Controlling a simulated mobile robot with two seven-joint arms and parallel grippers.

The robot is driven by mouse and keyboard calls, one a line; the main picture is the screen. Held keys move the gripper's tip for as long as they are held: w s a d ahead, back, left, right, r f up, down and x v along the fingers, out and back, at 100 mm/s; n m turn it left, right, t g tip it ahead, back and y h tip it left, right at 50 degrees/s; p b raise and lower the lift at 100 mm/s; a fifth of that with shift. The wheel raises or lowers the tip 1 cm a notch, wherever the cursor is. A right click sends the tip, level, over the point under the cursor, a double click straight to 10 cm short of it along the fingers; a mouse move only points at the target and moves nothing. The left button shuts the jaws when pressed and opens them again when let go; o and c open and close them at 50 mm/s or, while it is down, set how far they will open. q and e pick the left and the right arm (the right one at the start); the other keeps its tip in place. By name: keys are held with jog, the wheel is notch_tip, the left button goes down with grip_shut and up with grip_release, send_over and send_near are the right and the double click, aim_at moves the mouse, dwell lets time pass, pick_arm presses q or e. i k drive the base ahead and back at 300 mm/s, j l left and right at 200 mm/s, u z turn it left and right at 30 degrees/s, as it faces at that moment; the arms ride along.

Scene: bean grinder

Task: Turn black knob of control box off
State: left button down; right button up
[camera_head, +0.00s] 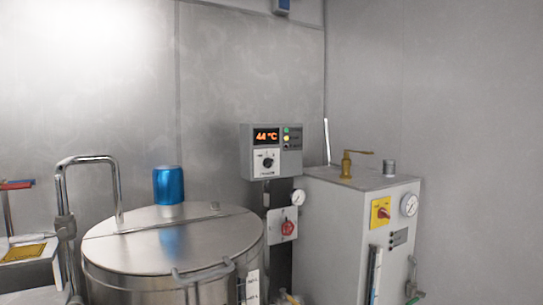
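The control box (272,151) is a grey unit on a dark post, right of the steel drum. Its display reads 44 °C in orange. The black knob (268,162) is on a white panel below the display; its exact pointer angle is too small to tell. To the right of the display are a green light, a yellow light and a dark one in a column. Neither of my grippers shows in the head view.
A steel drum (170,245) with a blue cylinder (168,185) on its lid stands at centre left. A red switch (288,227) and a gauge sit below the control box. A grey cabinet (335,235) with a gauge and a yellow-backed red switch (381,212) stands at right.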

aim_at(267, 163)
jog(key=i+l+z, duration=0.45)
jog(key=i+l, duration=0.3)
jog(key=l, duration=0.1)
